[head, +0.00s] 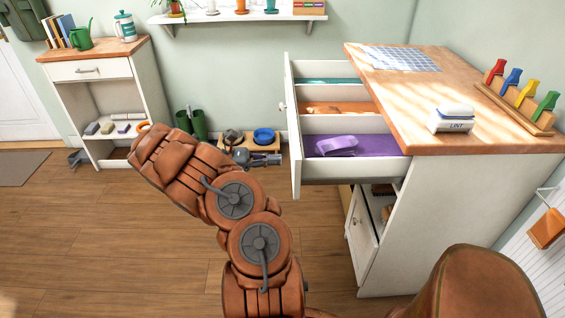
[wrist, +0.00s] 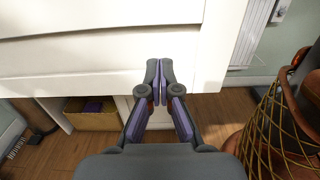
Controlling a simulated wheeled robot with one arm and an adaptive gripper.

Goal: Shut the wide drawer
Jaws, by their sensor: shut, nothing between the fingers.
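The wide drawer (head: 295,133) is pulled out from the white cabinet (head: 430,215) under the wooden counter. Inside it are compartments lined teal, orange and purple, with a purple folded item (head: 336,146) in the front one. In the head view my gripper (head: 278,160) is at the left of the drawer's front panel, close to it. In the wrist view my gripper (wrist: 159,75) is shut and empty, with its fingertips over the lower part of a white panel (wrist: 100,50). I cannot tell whether they touch it.
Below the drawer a cabinet door (head: 361,230) stands ajar. A lint box (head: 452,119) and a rack of coloured clips (head: 515,100) sit on the counter. A low wooden stand with a blue bowl (head: 263,136) is by the wall. Wooden floor (head: 100,240) is clear at left.

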